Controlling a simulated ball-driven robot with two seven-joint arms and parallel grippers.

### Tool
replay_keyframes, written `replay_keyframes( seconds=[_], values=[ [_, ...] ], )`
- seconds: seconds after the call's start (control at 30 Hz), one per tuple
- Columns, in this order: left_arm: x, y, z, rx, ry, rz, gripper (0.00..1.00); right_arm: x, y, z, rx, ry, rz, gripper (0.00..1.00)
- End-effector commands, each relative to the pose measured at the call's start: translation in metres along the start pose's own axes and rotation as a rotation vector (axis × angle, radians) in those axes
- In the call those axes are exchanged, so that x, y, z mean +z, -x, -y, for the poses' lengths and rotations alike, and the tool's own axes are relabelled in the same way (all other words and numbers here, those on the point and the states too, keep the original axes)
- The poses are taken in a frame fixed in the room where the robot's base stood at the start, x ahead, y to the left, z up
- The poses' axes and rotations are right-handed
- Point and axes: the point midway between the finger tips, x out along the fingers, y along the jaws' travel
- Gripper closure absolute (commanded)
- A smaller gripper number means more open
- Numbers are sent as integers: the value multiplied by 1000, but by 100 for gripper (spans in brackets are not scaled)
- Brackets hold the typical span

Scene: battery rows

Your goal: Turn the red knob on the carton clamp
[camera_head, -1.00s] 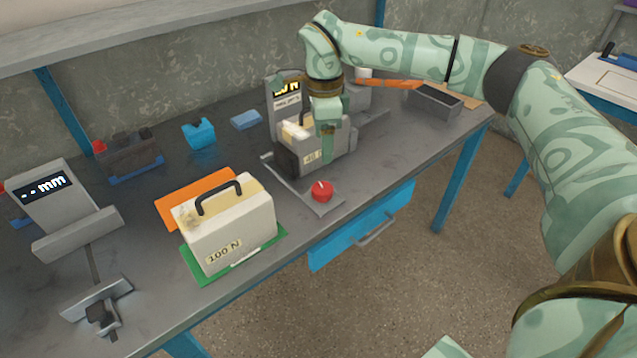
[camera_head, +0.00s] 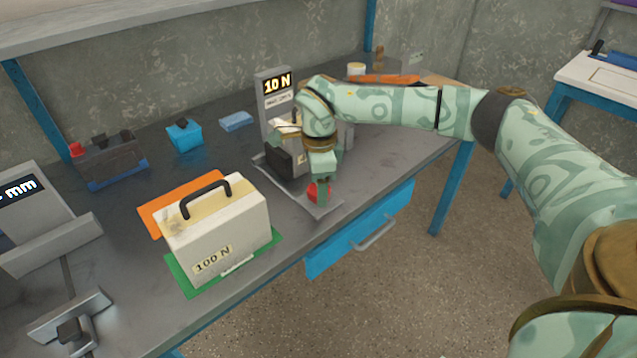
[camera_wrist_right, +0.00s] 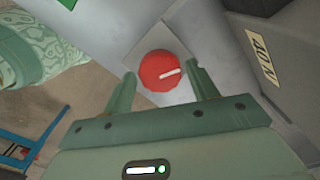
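The red knob (camera_wrist_right: 163,72) with a white pointer line sits on the grey base plate of the carton clamp (camera_wrist_right: 118,62). In the head view the knob (camera_head: 312,192) is partly hidden behind my right gripper (camera_head: 320,190). In the right wrist view my right gripper (camera_wrist_right: 160,85) is open, its two fingers on either side of the knob, with a visible gap at each side. My left gripper is not in view.
A cream case marked 100 N (camera_head: 225,232) with a black handle stands on a green mat (camera_head: 182,275) at the front edge. A mm gauge (camera_head: 40,225) is at the left. A blue drawer (camera_head: 345,240) hangs under the bench.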

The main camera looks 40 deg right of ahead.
Motion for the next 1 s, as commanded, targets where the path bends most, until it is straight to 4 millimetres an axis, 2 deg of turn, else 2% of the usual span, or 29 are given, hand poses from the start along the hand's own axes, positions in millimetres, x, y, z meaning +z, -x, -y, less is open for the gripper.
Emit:
replay_keyframes(
  seconds=[0.03, 0.1, 0.47, 0.67, 1.0],
  values=[
    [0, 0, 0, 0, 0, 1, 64, 0, 0, 0, 0, 0, 0, 57],
    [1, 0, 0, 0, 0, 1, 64, 0, 0, 0, 0, 0, 0, 76],
    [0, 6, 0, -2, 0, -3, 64, 0, 3, 0, -1, -35, 0, 76],
    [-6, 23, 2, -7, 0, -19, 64, 0, 6, 0, -2, -137, 2, 76],
    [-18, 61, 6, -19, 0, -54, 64, 0, 8, 0, -2, -439, 3, 76]
  ],
)
